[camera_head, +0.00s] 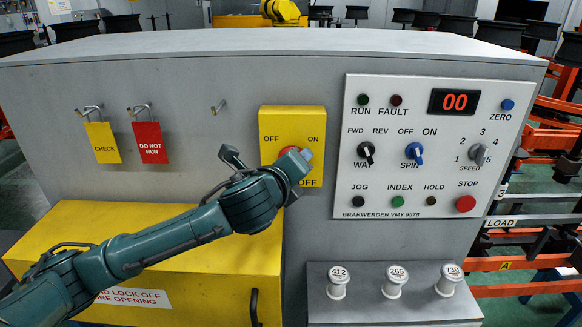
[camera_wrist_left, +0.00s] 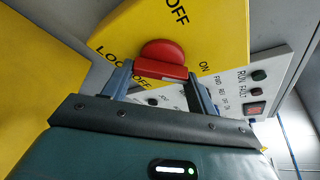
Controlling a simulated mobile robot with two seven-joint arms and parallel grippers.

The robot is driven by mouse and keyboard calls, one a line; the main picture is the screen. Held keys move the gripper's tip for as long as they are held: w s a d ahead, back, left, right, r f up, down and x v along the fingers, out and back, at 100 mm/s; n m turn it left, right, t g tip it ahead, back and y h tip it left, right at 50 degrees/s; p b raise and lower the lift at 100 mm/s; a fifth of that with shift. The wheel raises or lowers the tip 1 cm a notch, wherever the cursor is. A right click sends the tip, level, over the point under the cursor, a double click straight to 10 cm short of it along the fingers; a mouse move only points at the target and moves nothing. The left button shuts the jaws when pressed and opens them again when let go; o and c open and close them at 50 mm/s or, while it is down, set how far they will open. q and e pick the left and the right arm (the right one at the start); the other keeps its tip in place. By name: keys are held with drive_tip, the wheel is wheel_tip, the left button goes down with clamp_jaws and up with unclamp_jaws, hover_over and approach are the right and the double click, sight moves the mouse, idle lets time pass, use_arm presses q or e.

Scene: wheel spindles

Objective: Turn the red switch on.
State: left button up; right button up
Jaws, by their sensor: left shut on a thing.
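The red switch (camera_wrist_left: 163,50) sits on a yellow plate (camera_head: 292,112) on the grey cabinet's front, with OFF marked at the plate's upper left and ON at its upper right. My left gripper (camera_head: 303,158) reaches it from the left and covers most of it in the head view. In the left wrist view, the fingers of my left gripper (camera_wrist_left: 160,75) are shut on the red switch's handle, one on each side. Which mark the handle points to I cannot tell. My right gripper is not in view.
A control panel (camera_head: 460,120) with knobs and buttons is right of the plate. CHECK (camera_head: 102,143) and DO NOT RUN (camera_head: 150,143) tags hang on hooks at left. A yellow box (camera_head: 200,225) juts out below. Several white spools stand on a grey ledge (camera_head: 400,308).

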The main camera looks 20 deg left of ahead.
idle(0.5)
use_arm(q)
drive_tip(key=o, duration=1)
